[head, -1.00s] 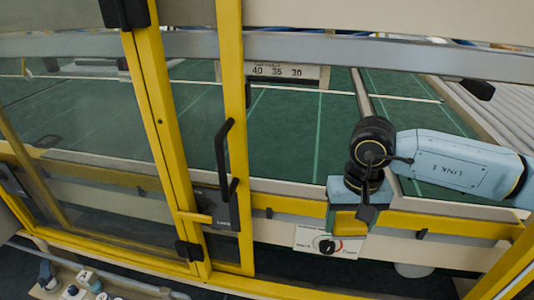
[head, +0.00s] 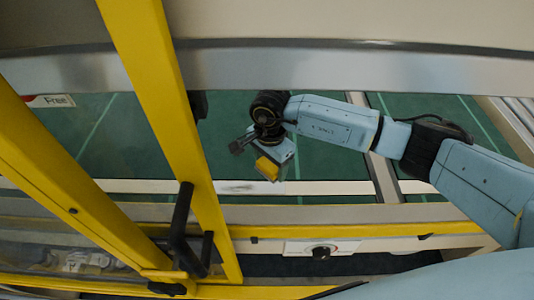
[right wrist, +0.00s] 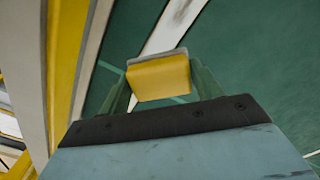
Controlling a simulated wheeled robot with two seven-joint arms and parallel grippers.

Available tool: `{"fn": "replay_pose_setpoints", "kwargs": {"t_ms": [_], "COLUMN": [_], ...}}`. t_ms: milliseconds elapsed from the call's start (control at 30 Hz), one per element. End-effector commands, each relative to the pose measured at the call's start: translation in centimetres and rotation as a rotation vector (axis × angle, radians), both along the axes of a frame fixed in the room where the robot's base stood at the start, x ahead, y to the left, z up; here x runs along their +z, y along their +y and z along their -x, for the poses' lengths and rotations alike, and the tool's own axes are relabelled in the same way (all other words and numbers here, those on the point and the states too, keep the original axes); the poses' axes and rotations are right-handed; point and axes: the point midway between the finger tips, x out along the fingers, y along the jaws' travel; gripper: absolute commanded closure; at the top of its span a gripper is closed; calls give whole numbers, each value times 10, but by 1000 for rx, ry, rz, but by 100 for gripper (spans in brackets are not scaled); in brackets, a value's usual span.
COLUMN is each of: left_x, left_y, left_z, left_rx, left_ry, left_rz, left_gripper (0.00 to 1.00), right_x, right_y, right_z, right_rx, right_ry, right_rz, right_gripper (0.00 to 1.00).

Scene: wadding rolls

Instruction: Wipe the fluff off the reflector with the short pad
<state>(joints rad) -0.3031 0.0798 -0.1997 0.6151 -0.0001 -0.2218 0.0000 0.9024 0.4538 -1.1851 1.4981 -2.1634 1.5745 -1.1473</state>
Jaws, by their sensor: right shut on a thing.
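My right gripper (head: 273,160) reaches over the green bed, shut on a small yellow pad with a grey edge, which I take to be the short pad (head: 266,168). In the right wrist view the pad (right wrist: 159,78) sits between the two green fingers of the gripper (right wrist: 161,88). A small greyish oblong patch (head: 236,187) lies on the pale rail, left of and below the pad; it may be the reflector, but I cannot tell, and fluff is too small to make out. The pad looks apart from it. My left gripper is out of view.
A yellow door frame (head: 160,90) with a black handle (head: 181,222) stands to the left of my right arm. A grey metal beam (head: 330,68) crosses above. The yellow front rail (head: 370,231) and a dial panel (head: 320,248) lie below. Green bed (head: 330,165) is open around the gripper.

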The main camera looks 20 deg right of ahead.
Motion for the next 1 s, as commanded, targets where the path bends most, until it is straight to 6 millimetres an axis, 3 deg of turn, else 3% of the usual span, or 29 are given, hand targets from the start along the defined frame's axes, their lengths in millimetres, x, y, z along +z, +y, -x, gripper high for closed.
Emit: {"fn": "replay_pose_setpoints", "kwargs": {"t_ms": [600, 1000], "left_x": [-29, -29], "left_y": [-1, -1], "left_z": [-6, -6], "left_rx": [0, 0], "left_ry": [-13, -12], "left_rz": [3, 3], "left_gripper": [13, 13], "right_x": [-55, -56], "right_y": [0, 0], "right_z": [0, 0], "right_rx": [2, 3], "right_ry": [1, 0], "right_rz": [0, 0], "right_gripper": [58, 58]}}
